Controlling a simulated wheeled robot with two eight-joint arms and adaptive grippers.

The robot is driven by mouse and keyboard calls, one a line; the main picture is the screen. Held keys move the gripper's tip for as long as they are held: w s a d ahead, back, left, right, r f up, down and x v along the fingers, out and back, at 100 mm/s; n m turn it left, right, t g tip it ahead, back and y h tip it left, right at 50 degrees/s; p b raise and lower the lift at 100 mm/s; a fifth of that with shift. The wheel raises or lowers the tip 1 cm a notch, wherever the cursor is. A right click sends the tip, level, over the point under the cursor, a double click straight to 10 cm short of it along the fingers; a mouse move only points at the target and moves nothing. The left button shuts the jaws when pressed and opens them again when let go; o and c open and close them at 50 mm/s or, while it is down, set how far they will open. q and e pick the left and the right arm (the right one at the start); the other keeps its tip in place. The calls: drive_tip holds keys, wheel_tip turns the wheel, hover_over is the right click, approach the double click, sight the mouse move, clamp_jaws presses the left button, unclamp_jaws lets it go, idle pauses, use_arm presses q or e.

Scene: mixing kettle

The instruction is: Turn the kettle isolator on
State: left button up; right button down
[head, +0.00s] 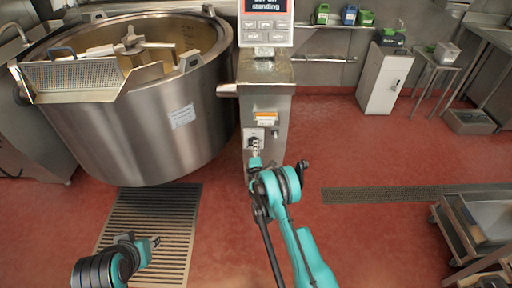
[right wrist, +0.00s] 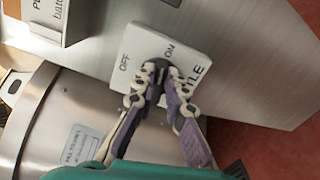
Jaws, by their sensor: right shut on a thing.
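The kettle isolator (right wrist: 139,42) is a white plate marked OFF, ON and "...TLE" on the steel pedestal's front. In the head view it is a small pale plate (head: 250,133). My right gripper (right wrist: 158,74) is shut on its dark switch knob, which the fingertips mostly hide. The knob's exact position cannot be told. In the head view my right gripper (head: 254,150) reaches up to the plate from below. My left gripper (head: 153,242) is low over the floor grate, away from the pedestal; its jaws are too small to read.
The large steel kettle (head: 150,125) stands left of the pedestal (head: 270,105), with a display panel (head: 266,25) on top. A floor grate (head: 170,205) lies in front of the kettle. A trolley (head: 455,235) stands at right. Red floor between is clear.

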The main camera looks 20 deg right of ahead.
drive_tip(key=shift+f+m, duration=0.15)
drive_tip(key=shift+m, duration=0.95)
drive_tip(key=c, duration=1.6)
unclamp_jaws()
drive_tip(key=shift+o, duration=0.2)
